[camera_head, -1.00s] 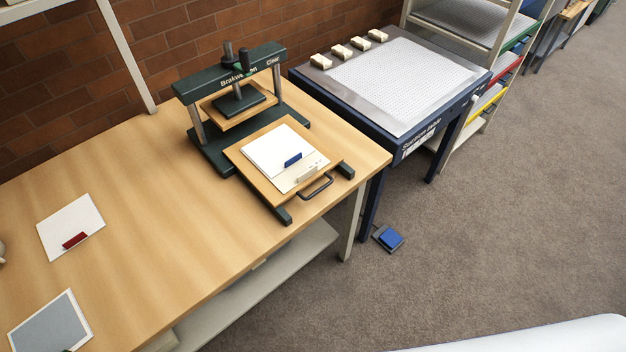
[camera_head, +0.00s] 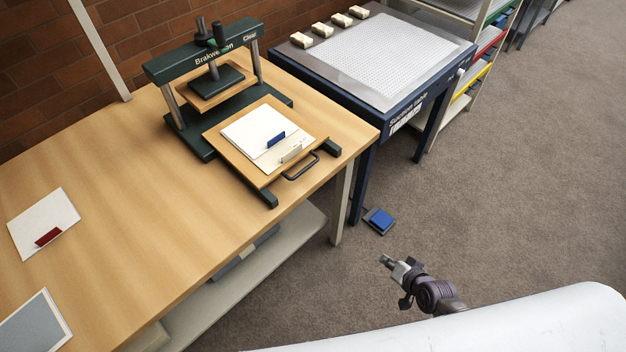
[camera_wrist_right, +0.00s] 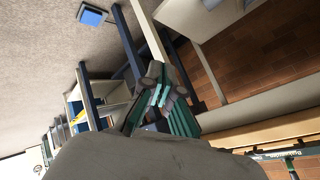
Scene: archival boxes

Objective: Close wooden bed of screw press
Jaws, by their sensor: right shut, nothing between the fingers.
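The dark green screw press (camera_head: 203,62) stands at the back right of the wooden table in the head view. Its wooden bed (camera_head: 228,150) is drawn out toward the front on dark rails. A black handle (camera_head: 301,167) is on the bed's front edge. White sheets (camera_head: 246,128) with a blue tab and a pale block lie on the bed. My right gripper (camera_head: 385,261) is shut and empty, off the table over the floor, to the lower right of the handle and apart from it. The right gripper also shows in the right wrist view (camera_wrist_right: 160,95). My left gripper is not in view.
A suction table (camera_head: 390,60) with several pale blocks stands right of the press. A blue pedal (camera_head: 379,220) lies on the floor. A sheet with a red tab (camera_head: 42,222) and a grey panel (camera_head: 38,325) lie on the left of the table (camera_head: 140,235).

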